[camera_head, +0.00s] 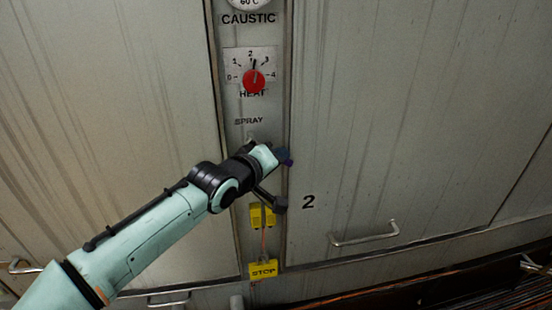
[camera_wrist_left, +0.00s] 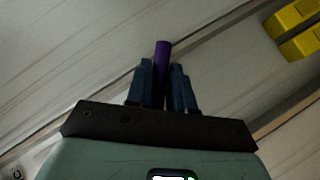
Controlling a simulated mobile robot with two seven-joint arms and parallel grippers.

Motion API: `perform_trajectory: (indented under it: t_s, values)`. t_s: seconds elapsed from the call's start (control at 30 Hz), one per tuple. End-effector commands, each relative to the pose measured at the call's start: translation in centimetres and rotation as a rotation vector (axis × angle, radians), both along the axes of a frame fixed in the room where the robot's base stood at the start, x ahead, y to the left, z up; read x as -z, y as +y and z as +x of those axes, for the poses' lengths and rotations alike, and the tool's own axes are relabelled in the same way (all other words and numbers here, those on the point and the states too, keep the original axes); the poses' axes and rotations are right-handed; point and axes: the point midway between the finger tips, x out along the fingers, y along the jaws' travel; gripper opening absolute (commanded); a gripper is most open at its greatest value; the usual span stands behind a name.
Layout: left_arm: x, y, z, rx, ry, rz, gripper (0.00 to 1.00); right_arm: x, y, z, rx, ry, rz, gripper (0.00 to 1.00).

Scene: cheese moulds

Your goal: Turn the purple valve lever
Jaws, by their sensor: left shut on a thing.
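The purple valve lever (camera_wrist_left: 162,62) shows in the left wrist view between the two dark blue fingers of my left gripper (camera_wrist_left: 162,85). The fingers are shut on it, and its rounded end sticks out past their tips. In the head view, my left arm reaches in from the lower left to the panel below the SPRAY label. There my left gripper (camera_head: 285,157) covers most of the lever, and only a small purple bit (camera_head: 289,162) shows beside it. The lever's base is hidden. My right gripper is not in view.
A red knob (camera_head: 254,81) on a HEAT dial sits above my gripper. Below it are a yellow box (camera_head: 262,215) and a yellow STOP tag (camera_head: 263,269). Large grey doors flank the panel, with a metal handle (camera_head: 364,235) at the right.

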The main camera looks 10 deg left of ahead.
Motion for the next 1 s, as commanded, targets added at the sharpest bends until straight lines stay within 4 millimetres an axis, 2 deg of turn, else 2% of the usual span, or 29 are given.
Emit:
perform_trajectory:
  t_s: [0.07,0.1,0.13,0.17,0.43,0.57,0.67,1.0]
  values:
    - [0.2,0.1,0.0,-0.002,0.003,-0.001,0.00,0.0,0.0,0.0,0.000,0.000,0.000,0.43]
    - [0.2,0.1,0.0,-0.002,0.003,-0.001,0.29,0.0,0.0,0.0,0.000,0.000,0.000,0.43]
    - [0.2,0.1,0.0,-0.002,0.003,-0.001,0.39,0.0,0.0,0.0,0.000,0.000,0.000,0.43]
    - [0.2,0.1,0.0,-0.002,0.003,-0.001,0.44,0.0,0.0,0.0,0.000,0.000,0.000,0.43]
    - [0.0,0.0,0.0,-0.001,0.001,0.000,0.44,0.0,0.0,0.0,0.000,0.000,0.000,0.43]
    - [-0.2,0.3,-0.7,-0.001,0.000,0.000,0.44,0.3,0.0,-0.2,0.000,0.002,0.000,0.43]
    - [-0.7,0.8,-2.1,-0.003,-0.003,-0.001,0.44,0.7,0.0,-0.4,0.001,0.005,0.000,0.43]
    - [-3.0,3.0,-8.9,-0.003,-0.002,-0.001,0.44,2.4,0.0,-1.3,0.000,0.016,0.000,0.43]
